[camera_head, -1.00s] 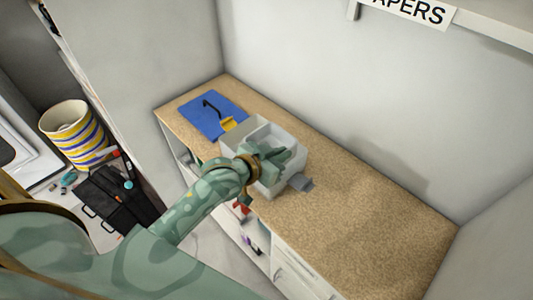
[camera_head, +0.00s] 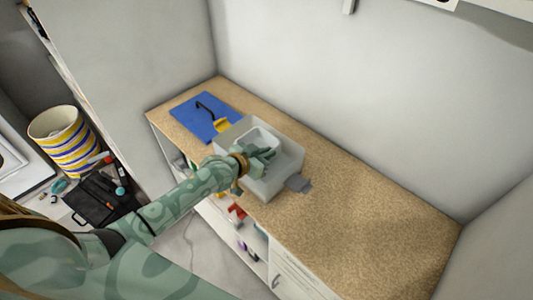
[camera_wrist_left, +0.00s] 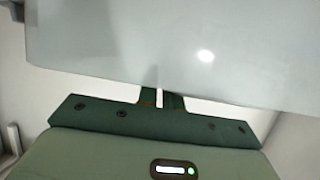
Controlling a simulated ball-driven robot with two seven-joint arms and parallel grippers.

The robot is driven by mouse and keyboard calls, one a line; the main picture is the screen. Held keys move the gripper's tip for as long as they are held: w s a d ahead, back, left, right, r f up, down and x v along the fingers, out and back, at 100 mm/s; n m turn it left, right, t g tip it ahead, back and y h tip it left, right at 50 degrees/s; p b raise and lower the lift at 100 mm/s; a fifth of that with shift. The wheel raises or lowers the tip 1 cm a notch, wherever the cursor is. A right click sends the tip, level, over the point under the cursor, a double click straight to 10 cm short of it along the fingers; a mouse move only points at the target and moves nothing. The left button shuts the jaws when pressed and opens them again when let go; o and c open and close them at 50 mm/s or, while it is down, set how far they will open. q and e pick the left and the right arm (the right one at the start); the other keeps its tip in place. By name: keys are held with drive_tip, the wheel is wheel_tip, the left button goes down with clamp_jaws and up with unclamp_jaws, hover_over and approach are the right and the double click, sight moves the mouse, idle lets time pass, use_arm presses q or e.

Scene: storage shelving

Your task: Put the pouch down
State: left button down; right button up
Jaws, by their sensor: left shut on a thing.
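My left gripper (camera_head: 264,153) is shut, low over a pale grey bin (camera_head: 287,172) on the worktop. A white, rounded-edged shape (camera_head: 262,136) shows in the bin at the fingers; I cannot tell whether it is the pouch. In the left wrist view the fingers (camera_wrist_left: 162,99) are close together against a large smooth pale grey surface (camera_wrist_left: 160,45). It looks like the held pouch, but its outline runs out of the picture. Whether the pouch touches the bin floor is hidden. My right gripper is not in view.
A blue mat or folder (camera_head: 203,113) with a dark curved item lies left of the bin. The brown worktop (camera_head: 370,225) is clear to the right. A striped basket (camera_head: 65,140) stands far left.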

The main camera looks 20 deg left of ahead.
use_arm(q)
drive_tip(key=shift+f+b, duration=0.4)
drive_tip(key=shift+f, duration=0.2)
drive_tip(key=c, duration=1.6)
unclamp_jaws()
drive_tip(key=shift+o, duration=0.2)
